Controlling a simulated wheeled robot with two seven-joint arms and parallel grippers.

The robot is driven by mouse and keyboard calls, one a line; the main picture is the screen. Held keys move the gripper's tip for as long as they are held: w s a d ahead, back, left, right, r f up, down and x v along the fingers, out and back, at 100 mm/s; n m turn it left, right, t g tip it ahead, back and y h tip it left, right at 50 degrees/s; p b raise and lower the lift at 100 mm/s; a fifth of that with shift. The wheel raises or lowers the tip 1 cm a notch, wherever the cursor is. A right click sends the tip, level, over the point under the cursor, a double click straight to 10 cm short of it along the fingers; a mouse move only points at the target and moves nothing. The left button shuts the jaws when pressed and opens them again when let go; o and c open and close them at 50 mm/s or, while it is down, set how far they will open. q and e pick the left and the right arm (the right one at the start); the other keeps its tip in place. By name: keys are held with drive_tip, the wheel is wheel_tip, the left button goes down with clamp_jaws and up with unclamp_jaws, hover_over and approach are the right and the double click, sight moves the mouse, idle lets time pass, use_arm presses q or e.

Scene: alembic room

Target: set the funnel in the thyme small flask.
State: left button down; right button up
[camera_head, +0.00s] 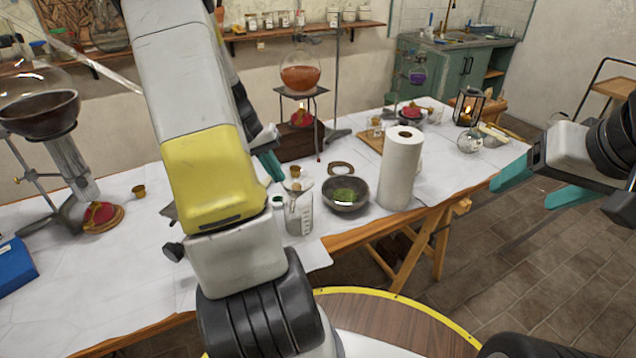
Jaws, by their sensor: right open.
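My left arm crosses the middle of the view and hides part of the table. Teal fingers of my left gripper (268,160) show beside the arm above the table, but their gap is hidden. My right gripper (522,196) is open, off the table's right end, with its teal fingers apart and nothing between them. A clear glass vessel with markings (300,217) stands near the front edge, just right of my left arm. I cannot make out a label that marks the thyme small flask. I cannot pick out the funnel; it may be hidden behind my arm.
A bowl of green herbs (346,205) and a paper towel roll (401,168) stand right of the glass vessel. Behind are a stand with an orange flask (300,77) and a lit burner. A glass apparatus with a dark bowl (40,118) is at the left.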

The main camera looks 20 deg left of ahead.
use_arm(q)
wheel_tip(320, 180, up, 8)
drive_tip(key=shift+f, duration=0.2)
idle(0.8)
